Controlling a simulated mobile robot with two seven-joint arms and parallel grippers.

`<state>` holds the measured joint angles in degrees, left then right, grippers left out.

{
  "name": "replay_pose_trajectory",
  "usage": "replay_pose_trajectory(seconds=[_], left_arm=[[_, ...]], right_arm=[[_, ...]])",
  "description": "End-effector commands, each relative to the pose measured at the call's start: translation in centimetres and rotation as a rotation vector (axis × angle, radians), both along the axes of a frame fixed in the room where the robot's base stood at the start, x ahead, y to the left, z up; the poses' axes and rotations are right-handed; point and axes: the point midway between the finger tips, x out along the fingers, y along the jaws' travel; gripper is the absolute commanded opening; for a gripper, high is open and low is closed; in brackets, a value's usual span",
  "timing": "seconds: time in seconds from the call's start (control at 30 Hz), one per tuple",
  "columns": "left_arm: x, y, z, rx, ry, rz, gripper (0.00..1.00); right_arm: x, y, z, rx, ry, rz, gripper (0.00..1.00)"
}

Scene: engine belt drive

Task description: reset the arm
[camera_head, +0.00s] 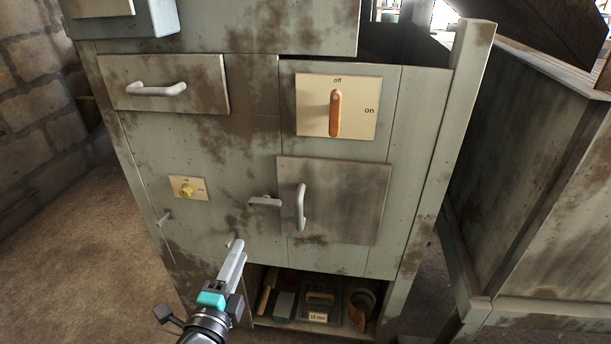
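My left gripper (237,250) reaches up from the bottom of the head view, in front of the lower part of a worn green-grey cabinet (245,160). Its pale fingers are seen nearly edge-on, so I cannot tell whether they are open or shut. No held thing is visible. Whether the fingertips touch the cabinet front is unclear. My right gripper is not in view.
The cabinet has a drawer (200,75), a door (345,190), an orange off/on switch (335,115), a yellow knob (187,190) and small grey handles. An open lower shelf (335,325) holds several items. Bare floor (70,260) lies left; another cabinet (545,190) stands right.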

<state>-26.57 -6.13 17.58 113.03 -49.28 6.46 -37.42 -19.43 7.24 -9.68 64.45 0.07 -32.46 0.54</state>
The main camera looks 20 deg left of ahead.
Motion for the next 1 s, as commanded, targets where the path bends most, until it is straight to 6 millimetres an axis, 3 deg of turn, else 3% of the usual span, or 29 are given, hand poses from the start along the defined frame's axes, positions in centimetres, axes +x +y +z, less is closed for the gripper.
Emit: replay_pose_trajectory(seconds=[0.17,0.27,0.43,0.57,0.77,0.9,1.0], left_arm=[[0.1,-0.2,-0.7,-0.024,0.012,-0.003,0.34],[0.3,-0.8,-3.3,-0.112,0.052,-0.01,0.34],[-0.2,-3.3,-11.6,-0.395,0.199,-0.006,0.34],[-2.1,-5.4,-18.5,-0.617,0.342,0.036,0.34],[-8.0,-7.7,-28.0,-0.894,0.576,0.179,0.34],[-13.9,-8.2,-33.4,-1.038,0.734,0.339,0.34],[-18.5,-7.9,-36.1,-1.109,0.83,0.473,0.34]], right_arm=[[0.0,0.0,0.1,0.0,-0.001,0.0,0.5],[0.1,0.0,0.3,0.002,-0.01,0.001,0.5],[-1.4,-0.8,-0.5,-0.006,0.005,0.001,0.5],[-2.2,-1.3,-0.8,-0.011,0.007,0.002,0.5],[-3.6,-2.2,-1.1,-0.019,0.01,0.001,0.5],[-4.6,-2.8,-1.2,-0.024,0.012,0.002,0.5],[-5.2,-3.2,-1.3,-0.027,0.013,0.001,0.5]])
